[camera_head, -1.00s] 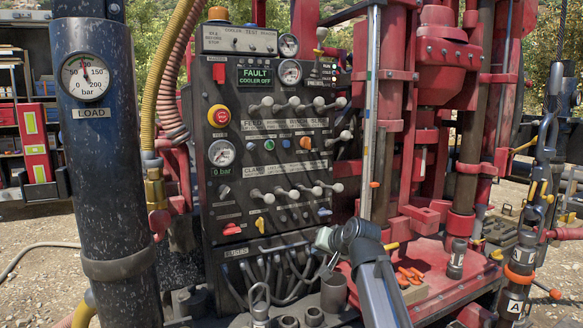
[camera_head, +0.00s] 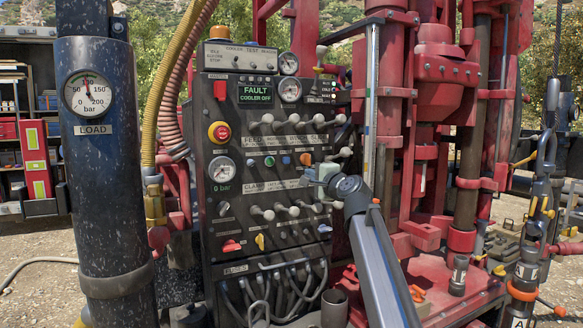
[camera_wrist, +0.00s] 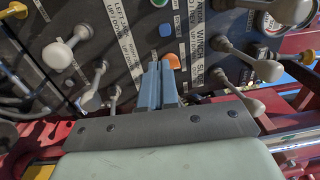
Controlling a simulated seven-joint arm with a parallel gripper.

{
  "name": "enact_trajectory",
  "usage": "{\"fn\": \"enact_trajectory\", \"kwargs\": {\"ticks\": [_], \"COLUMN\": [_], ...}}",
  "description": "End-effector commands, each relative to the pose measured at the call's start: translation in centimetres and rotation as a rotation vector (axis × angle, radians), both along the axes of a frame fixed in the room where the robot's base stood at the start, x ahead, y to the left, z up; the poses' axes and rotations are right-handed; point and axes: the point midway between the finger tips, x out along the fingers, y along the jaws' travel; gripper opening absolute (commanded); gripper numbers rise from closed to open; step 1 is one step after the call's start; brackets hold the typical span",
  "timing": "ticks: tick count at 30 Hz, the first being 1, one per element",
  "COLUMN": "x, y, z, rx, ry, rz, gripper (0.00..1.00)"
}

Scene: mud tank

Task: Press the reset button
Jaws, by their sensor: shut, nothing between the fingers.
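The black control panel (camera_head: 238,205) stands in the middle of the head view. I cannot read which is labelled reset. The display (camera_head: 256,90) reads FAULT, COOLER OFF. My gripper (camera_head: 308,177) is in front of the panel, just below the orange button. In the wrist view my shut, empty fingertips (camera_wrist: 160,64) are beside the orange button (camera_wrist: 173,61); contact is unclear. A blue button (camera_wrist: 166,30) shows beyond it.
Lever knobs (camera_head: 282,210) stick out below the button row, with more above. In the wrist view, levers (camera_wrist: 94,90) stand on both sides of my fingers. A red emergency knob (camera_head: 219,132) is at left. Red machinery (camera_head: 435,120) stands right of my arm.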

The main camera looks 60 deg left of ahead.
Motion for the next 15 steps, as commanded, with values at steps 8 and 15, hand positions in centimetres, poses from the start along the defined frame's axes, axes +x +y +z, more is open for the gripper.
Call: {"fn": "enact_trajectory", "kwargs": {"ticks": [8,15], "x": [-0.01,0.03], "y": [0.01,0.79], "z": [-0.05,0.00], "rx": [-0.002,-0.002], "ry": [-0.001,-0.002], "rz": [0.001,0.001], "gripper": [0.00,0.00]}}
